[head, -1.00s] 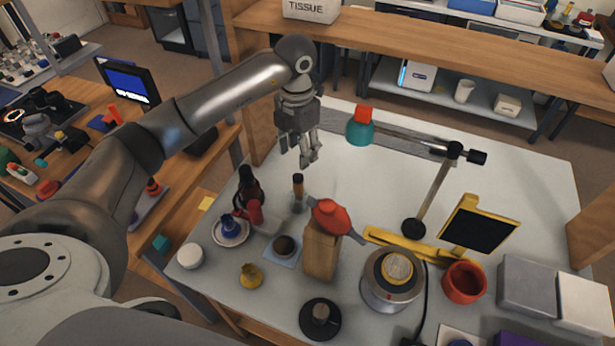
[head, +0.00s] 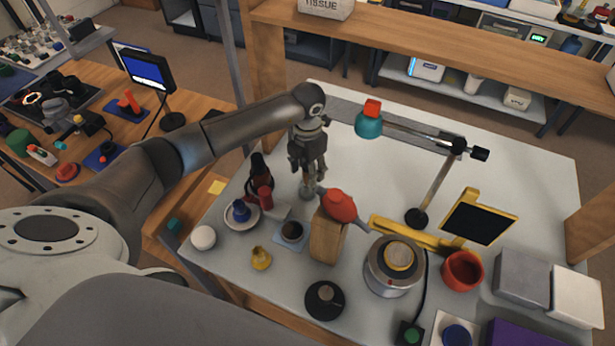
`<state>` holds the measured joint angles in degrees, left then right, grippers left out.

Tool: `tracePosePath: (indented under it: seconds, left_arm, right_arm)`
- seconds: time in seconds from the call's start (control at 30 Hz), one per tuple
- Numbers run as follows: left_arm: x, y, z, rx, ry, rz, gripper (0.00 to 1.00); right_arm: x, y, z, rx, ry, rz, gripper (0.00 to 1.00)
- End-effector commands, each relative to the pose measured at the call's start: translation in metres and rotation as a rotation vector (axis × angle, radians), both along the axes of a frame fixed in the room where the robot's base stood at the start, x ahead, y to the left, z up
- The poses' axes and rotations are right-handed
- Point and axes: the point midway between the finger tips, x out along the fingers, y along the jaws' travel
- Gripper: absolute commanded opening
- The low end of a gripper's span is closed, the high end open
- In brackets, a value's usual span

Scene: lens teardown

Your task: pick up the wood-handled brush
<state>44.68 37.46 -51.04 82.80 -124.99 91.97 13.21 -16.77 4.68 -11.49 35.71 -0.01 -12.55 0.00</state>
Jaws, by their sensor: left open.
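The wood-handled brush (head: 307,191) stands on the grey-white worktop, behind the wooden block. Only its lower part shows; its handle is hidden behind my left gripper. My left gripper (head: 310,176) is open and points down, right over the brush, with its fingertips at the handle's height in the picture. I cannot tell whether the fingers touch the handle or are on both sides of it. My right gripper is not in view.
A dark bottle (head: 260,177) stands close left of the gripper. A wooden block (head: 326,238) with a red object (head: 340,205) on it stands close in front. A lamp with a teal head (head: 369,124) is to the right. The back of the worktop is mostly clear.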

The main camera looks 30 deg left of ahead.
Motion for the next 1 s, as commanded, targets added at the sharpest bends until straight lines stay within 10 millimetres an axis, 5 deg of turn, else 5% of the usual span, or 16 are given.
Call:
tracePosePath:
  seconds: [0.07,0.4,0.73,1.0]
  left_arm:
    - [0.000,0.000,0.000,0.000,0.000,0.000,0.48]
    - [0.000,0.000,0.001,0.000,0.000,0.000,0.06]
    - [0.001,0.001,0.005,0.000,-0.002,0.000,0.04]
    - [0.002,0.001,0.051,0.001,-0.008,-0.001,0.04]
  right_arm:
    - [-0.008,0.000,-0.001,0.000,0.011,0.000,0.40]
    - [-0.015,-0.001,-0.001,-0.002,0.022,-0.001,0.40]
    - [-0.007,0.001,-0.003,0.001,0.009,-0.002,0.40]
    - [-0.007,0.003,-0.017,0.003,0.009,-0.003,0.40]
